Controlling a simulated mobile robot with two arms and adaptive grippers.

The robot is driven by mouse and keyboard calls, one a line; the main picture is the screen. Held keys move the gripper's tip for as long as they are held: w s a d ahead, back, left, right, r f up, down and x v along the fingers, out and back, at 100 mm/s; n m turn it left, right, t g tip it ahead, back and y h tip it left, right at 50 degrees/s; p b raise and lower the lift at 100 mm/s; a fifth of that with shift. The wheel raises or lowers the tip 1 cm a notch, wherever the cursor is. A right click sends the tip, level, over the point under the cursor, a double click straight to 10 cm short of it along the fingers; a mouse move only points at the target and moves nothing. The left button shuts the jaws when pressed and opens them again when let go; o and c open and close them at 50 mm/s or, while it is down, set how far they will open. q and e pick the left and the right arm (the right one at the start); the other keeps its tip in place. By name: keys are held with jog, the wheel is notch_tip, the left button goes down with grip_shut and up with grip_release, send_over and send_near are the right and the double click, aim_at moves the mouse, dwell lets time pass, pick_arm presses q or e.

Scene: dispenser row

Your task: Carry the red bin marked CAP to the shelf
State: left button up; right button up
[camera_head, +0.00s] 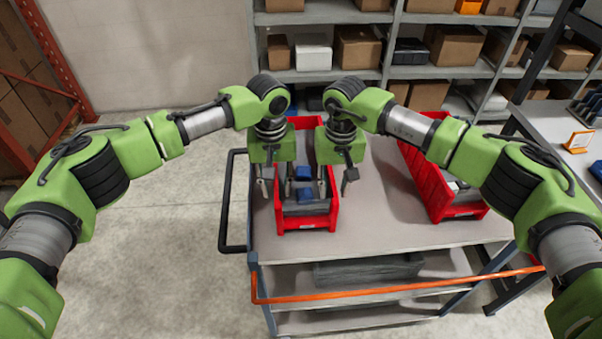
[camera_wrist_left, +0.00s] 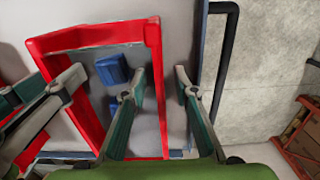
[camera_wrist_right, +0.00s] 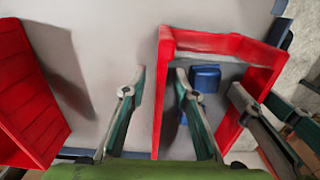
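Two red bins stand on a grey cart; I cannot read a CAP mark on either. The nearer-left red bin (camera_head: 306,224) holds blue blocks (camera_head: 304,194) and grey contents. It also shows in the left wrist view (camera_wrist_left: 85,38) and the right wrist view (camera_wrist_right: 215,42). My left gripper (camera_head: 275,190) is open, its fingers on either side of this bin's left wall. My right gripper (camera_head: 335,187) is open, its fingers on either side of the right wall. Neither clearly touches the wall. The grey shelf (camera_head: 330,75) stands behind the cart.
The other red bin (camera_head: 427,180) stands on the right of the cart top (camera_head: 375,215). Cardboard boxes (camera_head: 357,47) fill much of the shelf. A table (camera_head: 545,120) is at the right. A black cart handle (camera_head: 226,215) is at the left, with open floor beyond.

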pick_arm(q)
grip_shut()
pick_arm(e)
grip_shut()
pick_arm(q)
jog(key=shift+r, duration=0.2)
pick_arm(e)
jog(key=shift+r, duration=0.25)
